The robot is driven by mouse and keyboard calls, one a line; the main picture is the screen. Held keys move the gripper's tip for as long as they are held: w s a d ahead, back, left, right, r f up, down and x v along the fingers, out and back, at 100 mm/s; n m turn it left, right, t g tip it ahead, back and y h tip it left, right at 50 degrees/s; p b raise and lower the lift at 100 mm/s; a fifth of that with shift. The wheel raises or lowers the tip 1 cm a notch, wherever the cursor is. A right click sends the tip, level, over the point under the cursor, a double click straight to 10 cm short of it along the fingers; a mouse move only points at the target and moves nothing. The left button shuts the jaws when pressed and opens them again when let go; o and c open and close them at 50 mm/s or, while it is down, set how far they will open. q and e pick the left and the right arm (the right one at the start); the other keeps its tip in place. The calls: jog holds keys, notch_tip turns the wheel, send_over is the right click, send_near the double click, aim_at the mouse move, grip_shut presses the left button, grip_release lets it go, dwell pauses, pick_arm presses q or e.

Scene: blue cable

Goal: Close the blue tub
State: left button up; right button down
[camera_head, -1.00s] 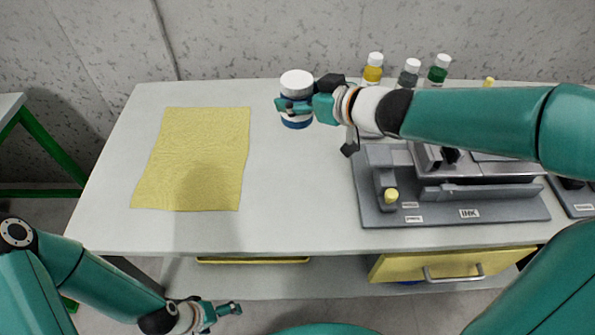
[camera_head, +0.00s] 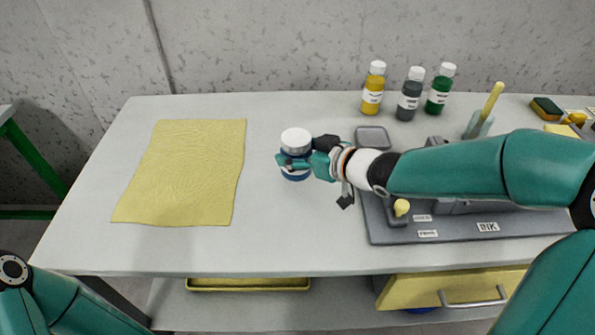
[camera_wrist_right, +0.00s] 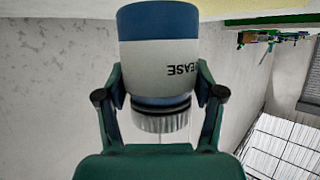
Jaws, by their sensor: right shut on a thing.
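The blue tub (camera_head: 296,155) has a white lid (camera_head: 296,137) on top and stands roughly upright near the middle of the table in the head view. My right gripper (camera_head: 294,163) is shut on it from the right. In the right wrist view the tub (camera_wrist_right: 160,50) appears upside down, with a blue end, a white label with black letters and a ribbed white lid (camera_wrist_right: 161,121). A dark ring shows between label and lid. I cannot tell whether the tub touches the table or how tight the lid is. My left gripper is out of view.
A yellow cloth (camera_head: 190,170) lies flat at the left of the table. A grey ink station (camera_head: 460,232) stands at the right, under my right arm. Three bottles, yellow (camera_head: 373,90), grey (camera_head: 410,95) and green (camera_head: 440,90), stand behind. The table around the tub's front is clear.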

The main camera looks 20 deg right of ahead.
aim_at(297, 171)
jog(key=shift+f+b, duration=1.2)
jog(key=shift+f, duration=1.6)
jog(key=shift+f, duration=0.15)
jog(key=shift+c, duration=0.7)
grip_release()
